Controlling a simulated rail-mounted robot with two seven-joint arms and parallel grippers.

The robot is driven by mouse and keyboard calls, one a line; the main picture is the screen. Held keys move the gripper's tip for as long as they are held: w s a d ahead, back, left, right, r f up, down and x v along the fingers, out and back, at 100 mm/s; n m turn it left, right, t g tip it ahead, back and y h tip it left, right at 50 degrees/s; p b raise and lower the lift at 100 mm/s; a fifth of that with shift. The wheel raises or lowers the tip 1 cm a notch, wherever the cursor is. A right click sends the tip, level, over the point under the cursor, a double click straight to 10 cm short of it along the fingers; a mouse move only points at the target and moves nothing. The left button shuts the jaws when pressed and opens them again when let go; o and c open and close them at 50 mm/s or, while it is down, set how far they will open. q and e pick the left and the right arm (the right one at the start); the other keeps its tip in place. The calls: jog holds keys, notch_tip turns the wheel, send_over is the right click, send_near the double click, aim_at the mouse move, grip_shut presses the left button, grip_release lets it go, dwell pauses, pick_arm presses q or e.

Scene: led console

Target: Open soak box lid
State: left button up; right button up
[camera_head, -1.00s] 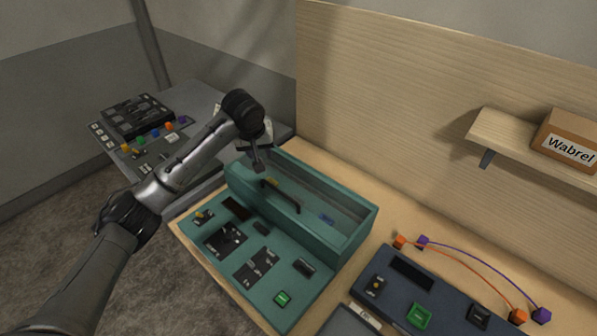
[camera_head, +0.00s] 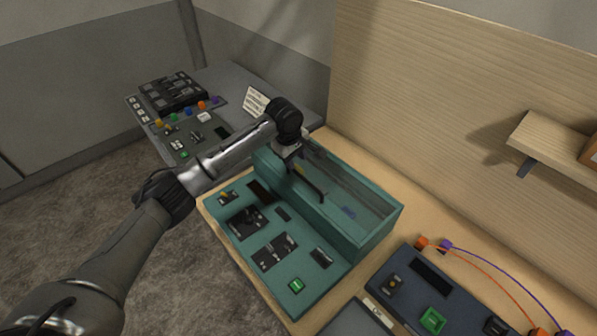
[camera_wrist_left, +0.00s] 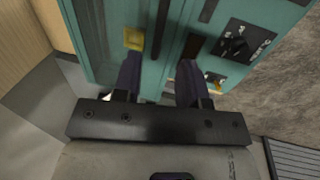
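The teal soak box (camera_head: 372,232) stands at the back of a teal console (camera_head: 262,262). Its top looks see-through and appears to be down, with a yellow and a blue item visible inside. A black bar handle (camera_head: 310,186) runs along the front of the top. My left gripper (camera_head: 295,160) is over the left end of the box, close to the handle's far end. In the left wrist view its two dark fingers (camera_wrist_left: 160,82) are apart, and the black handle (camera_wrist_left: 162,25) lies ahead, roughly in line with the gap. Contact cannot be told. My right gripper is out of view.
A dark blue console (camera_head: 405,290) with orange and purple cables stands at the right. A grey console (camera_head: 225,95) with coloured knobs is behind at the left. A wooden panel (camera_head: 430,120) with a shelf (camera_head: 550,140) rises behind the box.

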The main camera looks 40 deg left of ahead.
aim_at(299, 174)
pick_arm(q)
jog(key=f, duration=0.3)
jog(key=w+f, duration=0.1)
jog(key=f, duration=0.3)
jog(key=shift+w+d, duration=0.1)
jog(key=shift+w, duration=0.1)
grip_shut()
dwell(0.4)
